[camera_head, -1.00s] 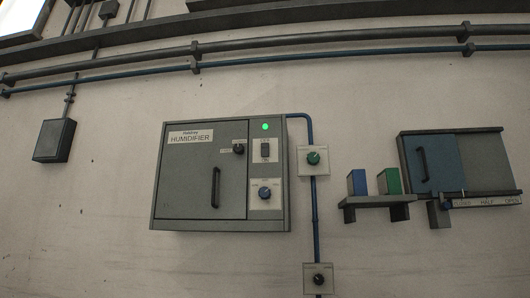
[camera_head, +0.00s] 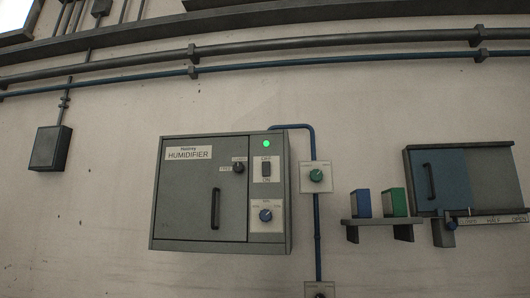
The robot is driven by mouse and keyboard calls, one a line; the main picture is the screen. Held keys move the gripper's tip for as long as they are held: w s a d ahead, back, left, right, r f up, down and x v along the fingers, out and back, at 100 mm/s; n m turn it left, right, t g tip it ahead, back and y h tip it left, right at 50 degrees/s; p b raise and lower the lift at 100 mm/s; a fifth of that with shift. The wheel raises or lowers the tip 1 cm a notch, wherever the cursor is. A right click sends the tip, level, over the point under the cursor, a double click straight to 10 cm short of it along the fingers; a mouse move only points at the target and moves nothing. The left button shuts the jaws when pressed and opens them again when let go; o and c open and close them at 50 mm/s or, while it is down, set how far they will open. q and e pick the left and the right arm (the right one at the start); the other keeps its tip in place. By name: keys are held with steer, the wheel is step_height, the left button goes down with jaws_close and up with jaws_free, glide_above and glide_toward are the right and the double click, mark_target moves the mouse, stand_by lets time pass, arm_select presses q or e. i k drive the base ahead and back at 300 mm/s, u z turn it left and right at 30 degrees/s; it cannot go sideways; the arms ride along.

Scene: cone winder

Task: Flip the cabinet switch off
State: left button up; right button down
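The grey humidifier cabinet (camera_head: 202,192) is mounted on the wall at the centre of the head view, with its door shut. Its dark rocker switch (camera_head: 266,169) sits on a white plate at the upper right of the cabinet front, with a label above it and "ON" below. Which way the rocker is tipped is too small to tell. A green lamp (camera_head: 266,143) above the switch is lit. Neither of my grippers shows in the head view.
A green knob (camera_head: 316,175) is on the pipe at right. A shelf (camera_head: 382,221) holds a blue box (camera_head: 362,203) and a green box (camera_head: 396,202). A sliding-door cabinet (camera_head: 490,175) is far right.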

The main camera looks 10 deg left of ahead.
mark_target(266, 166)
steer(key=u, duration=0.55)
steer(key=k, duration=0.65)
steer(key=u, duration=1.05)
steer(key=i, duration=0.95)
steer(key=z, duration=0.3)
steer(key=i, duration=1.1)
steer(key=z, duration=0.85)
